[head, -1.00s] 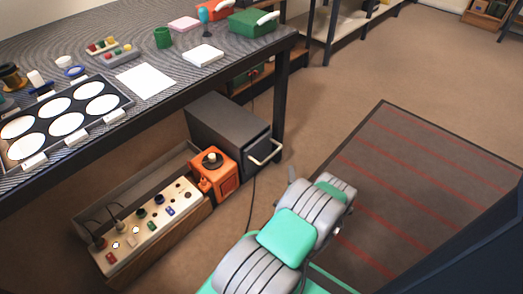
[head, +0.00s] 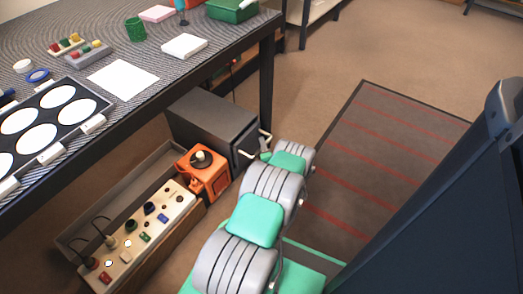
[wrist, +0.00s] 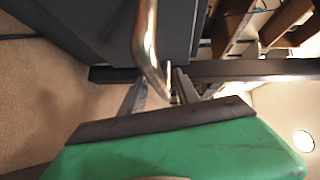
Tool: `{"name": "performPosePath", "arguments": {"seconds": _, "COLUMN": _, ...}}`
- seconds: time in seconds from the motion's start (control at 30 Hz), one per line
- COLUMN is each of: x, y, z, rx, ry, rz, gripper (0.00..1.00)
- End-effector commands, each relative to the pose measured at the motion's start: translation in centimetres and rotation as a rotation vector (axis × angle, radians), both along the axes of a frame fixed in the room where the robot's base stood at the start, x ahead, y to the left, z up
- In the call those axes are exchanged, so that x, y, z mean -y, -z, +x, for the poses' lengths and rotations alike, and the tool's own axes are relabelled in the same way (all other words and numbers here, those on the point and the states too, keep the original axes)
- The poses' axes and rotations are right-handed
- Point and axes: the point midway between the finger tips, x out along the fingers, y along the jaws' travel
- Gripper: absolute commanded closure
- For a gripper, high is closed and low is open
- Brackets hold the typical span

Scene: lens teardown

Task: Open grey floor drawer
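The grey floor drawer (head: 212,122) is a dark box on the floor under the workbench, and its front looks shut. Its metal bar handle (head: 267,140) sticks out at the front right, partly hidden by my arm. My gripper (head: 262,155) is at the handle, its fingers mostly hidden in the head view. In the wrist view the handle (wrist: 146,40) runs down between the two fingers of my gripper (wrist: 160,88). The fingers stand apart, one on each side of the bar. I cannot tell whether either touches it. The drawer's dark face (wrist: 95,30) is behind.
An orange device (head: 204,172) and a long box with a control panel (head: 140,240) stand left of my arm. A black table leg (head: 266,85) rises just behind the drawer. A red-striped dark mat (head: 375,140) lies on open floor to the right.

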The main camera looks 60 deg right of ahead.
Motion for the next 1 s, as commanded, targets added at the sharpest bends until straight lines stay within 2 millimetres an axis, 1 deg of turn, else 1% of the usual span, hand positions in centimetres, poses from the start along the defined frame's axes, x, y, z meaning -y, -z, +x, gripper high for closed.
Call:
{"name": "performPosePath", "arguments": {"seconds": 0.17, "x": -0.05, "y": -0.05, "z": 0.12, "rx": 0.000, "ry": -0.002, "rz": 0.000, "gripper": 0.62}}
{"name": "performPosePath", "arguments": {"seconds": 0.63, "x": -0.09, "y": -0.07, "z": 0.18, "rx": 0.000, "ry": -0.003, "rz": -0.001, "gripper": 1.00}}
{"name": "performPosePath", "arguments": {"seconds": 1.0, "x": -0.10, "y": -0.08, "z": 0.19, "rx": 0.001, "ry": -0.004, "rz": 0.000, "gripper": 1.00}}
